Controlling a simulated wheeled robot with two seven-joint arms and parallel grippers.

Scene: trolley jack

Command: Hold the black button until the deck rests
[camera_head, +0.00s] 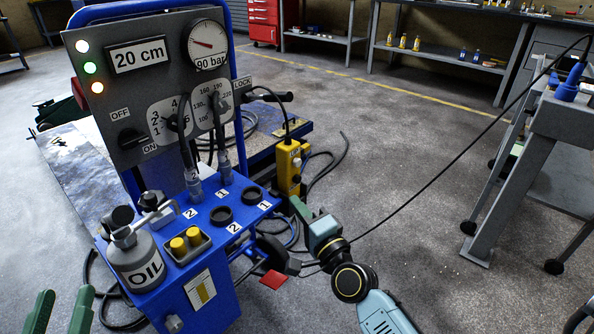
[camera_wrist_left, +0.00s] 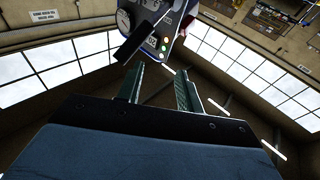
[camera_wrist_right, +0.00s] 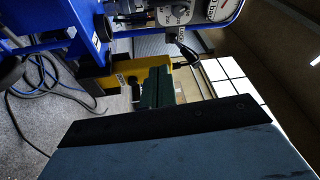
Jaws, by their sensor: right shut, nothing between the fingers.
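A yellow control box (camera_head: 286,170) hangs on a black cable behind the blue console; its face carries a pale button (camera_head: 297,162) with a dark spot below it, perhaps the black button. My right gripper (camera_head: 297,206) is shut and empty, its tips close to the box's lower end. In the right wrist view the shut fingers (camera_wrist_right: 157,88) point at the yellow box (camera_wrist_right: 98,83), a small dark part between them. I cannot tell whether they touch it. My left gripper (camera_head: 62,310) is open and empty at the lower left.
The grey panel (camera_head: 150,75) shows "20 cm" and a gauge (camera_head: 207,42) near 90 bar. The blue console (camera_head: 215,245) carries levers, an oil can (camera_head: 137,262) and yellow caps.

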